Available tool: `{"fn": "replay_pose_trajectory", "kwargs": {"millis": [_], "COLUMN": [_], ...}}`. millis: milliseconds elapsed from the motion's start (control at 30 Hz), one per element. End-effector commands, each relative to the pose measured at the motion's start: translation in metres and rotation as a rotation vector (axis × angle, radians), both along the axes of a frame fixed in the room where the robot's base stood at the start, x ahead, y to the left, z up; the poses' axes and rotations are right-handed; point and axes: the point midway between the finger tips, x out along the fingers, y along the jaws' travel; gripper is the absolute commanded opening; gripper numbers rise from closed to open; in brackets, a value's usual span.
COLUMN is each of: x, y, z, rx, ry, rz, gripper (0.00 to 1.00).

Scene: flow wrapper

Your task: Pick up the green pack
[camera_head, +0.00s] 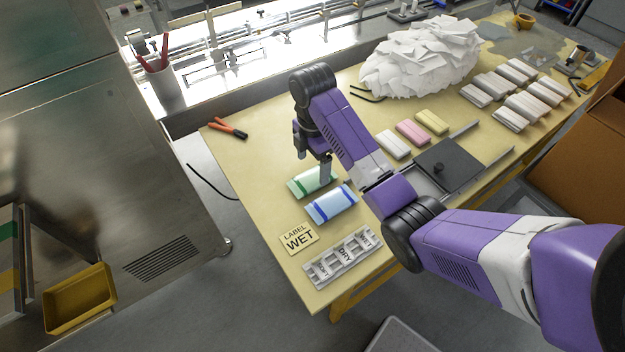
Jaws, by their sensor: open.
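The green pack (308,184) is a pale green and white packet with darker green bands, lying flat on the yellow table (262,190). A blue and white pack (331,204) lies close beside it, toward the front. My gripper (324,170) points down just over the right part of the green pack, with its fingers low and partly covering it. It is open. I cannot tell whether the fingers touch the pack or stand around it.
A "LABEL WET" card (299,238) and a grey tray (343,258) lie nearer the front edge. White, pink and yellow packs (412,132) and a dark plate (449,165) lie to the right. Red-handled pliers (228,128) lie at left. A paper heap (420,60) stands behind.

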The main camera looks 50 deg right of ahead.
Motion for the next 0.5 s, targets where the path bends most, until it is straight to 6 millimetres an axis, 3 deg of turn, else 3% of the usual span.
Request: {"fn": "replay_pose_trajectory", "kwargs": {"millis": [300,500], "x": [0.001,0.001], "y": [-0.001,-0.002], "z": [-0.041,-0.055], "rx": [0.002,-0.001], "ry": [0.002,-0.002], "rz": [-0.002,-0.002], "gripper": [0.85,0.85]}}
